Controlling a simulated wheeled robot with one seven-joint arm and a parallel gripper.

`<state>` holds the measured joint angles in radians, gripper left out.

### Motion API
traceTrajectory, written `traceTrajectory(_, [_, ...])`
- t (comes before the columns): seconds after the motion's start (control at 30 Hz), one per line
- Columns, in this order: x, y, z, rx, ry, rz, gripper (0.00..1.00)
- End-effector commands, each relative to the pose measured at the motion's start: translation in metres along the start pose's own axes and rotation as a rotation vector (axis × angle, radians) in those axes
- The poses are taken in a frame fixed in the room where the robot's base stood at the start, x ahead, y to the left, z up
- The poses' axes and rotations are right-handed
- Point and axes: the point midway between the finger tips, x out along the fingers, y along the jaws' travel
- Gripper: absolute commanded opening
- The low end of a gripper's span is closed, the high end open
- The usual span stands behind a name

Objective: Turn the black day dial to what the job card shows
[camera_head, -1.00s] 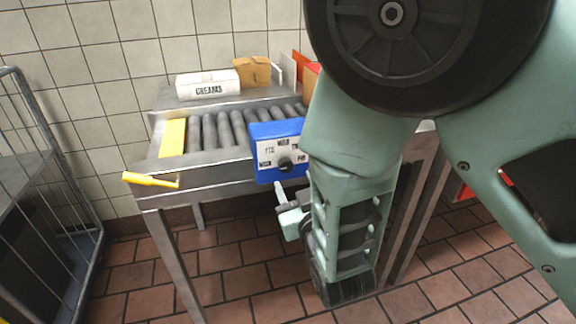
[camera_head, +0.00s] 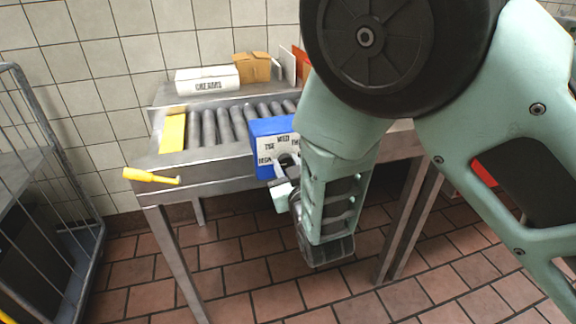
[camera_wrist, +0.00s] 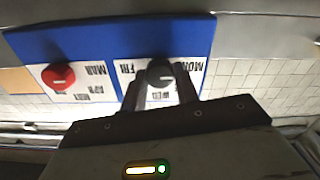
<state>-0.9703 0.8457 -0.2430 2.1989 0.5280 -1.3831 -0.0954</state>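The black day dial (camera_wrist: 160,73) sits on a white plate on the blue box (camera_head: 264,150). Upside-down day labels, including MON, WED and FRI, show around it in the wrist view. Which label the dial points to is unclear. My gripper (camera_wrist: 160,93) is open, with one fingertip on each side of the dial; I cannot tell whether they touch it. In the head view my gripper (camera_head: 280,172) is at the box's front face and the dial is largely hidden. I cannot make out a job card.
A red dial (camera_wrist: 58,76) with month labels is beside it on the blue box. A roller conveyor (camera_head: 225,122) holds a yellow strip. A yellow handle (camera_head: 150,176) sticks out at the table's left. A white CREAMS box (camera_head: 207,79) and a brown carton (camera_head: 252,67) stand behind.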

Motion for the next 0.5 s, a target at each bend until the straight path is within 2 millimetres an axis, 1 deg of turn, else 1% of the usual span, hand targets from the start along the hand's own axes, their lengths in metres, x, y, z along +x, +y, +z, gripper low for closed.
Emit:
traceTrajectory(0.27, [-0.0002,-0.0002,0.001,0.04,0.001,0.001,0.07])
traceTrajectory(0.5, [-0.0001,0.0005,0.0037,0.179,0.001,0.002,0.07])
